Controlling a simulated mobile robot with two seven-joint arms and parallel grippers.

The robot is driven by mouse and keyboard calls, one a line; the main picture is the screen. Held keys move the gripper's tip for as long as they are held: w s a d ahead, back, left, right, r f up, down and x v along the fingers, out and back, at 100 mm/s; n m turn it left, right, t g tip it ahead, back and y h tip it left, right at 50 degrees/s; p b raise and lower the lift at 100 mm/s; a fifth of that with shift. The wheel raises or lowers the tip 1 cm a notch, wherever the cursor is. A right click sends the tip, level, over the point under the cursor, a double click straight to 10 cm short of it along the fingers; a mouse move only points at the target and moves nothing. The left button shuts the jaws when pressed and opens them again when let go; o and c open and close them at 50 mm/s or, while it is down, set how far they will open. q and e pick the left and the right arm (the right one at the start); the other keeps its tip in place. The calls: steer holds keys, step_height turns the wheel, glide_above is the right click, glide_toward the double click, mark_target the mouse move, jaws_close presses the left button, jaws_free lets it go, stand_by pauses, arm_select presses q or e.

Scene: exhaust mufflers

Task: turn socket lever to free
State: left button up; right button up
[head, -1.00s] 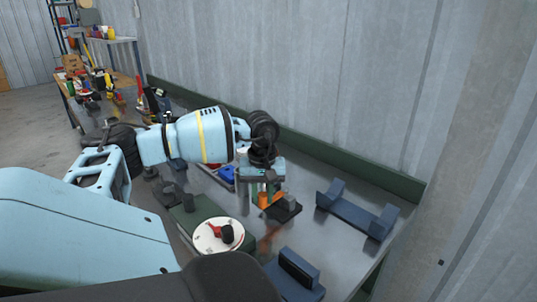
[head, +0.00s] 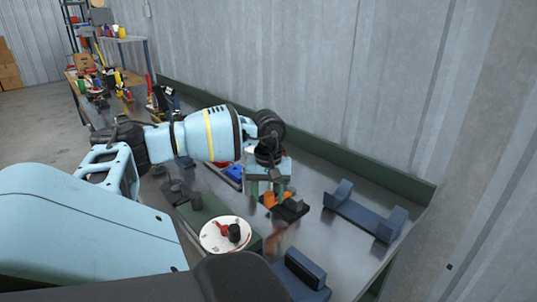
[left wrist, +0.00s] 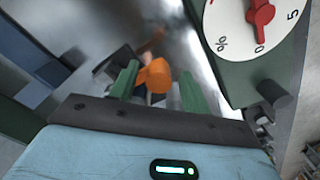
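An orange part, probably the socket lever (head: 269,200), shows beside a black block (head: 293,209) on the metal bench. In the left wrist view the orange part (left wrist: 155,76) has a rounded end and lies between my green fingertips. My left gripper (head: 268,190) points down over it, and its fingers hide some of it in the head view. In the left wrist view my left gripper (left wrist: 157,92) is open, with a gap seen on the right side of the orange part. I cannot tell whether the left finger touches it. My right gripper is not in view.
A green box with a white dial (head: 215,243) and red pointer stands close by. Blue cradles (head: 365,215) and (head: 303,272) stand to the right and front. A blue tray (head: 234,172) lies behind the gripper. A grey wall (head: 300,60) bounds the bench's back.

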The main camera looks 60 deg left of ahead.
arm_select(q)
steer(key=shift+r, duration=3.95)
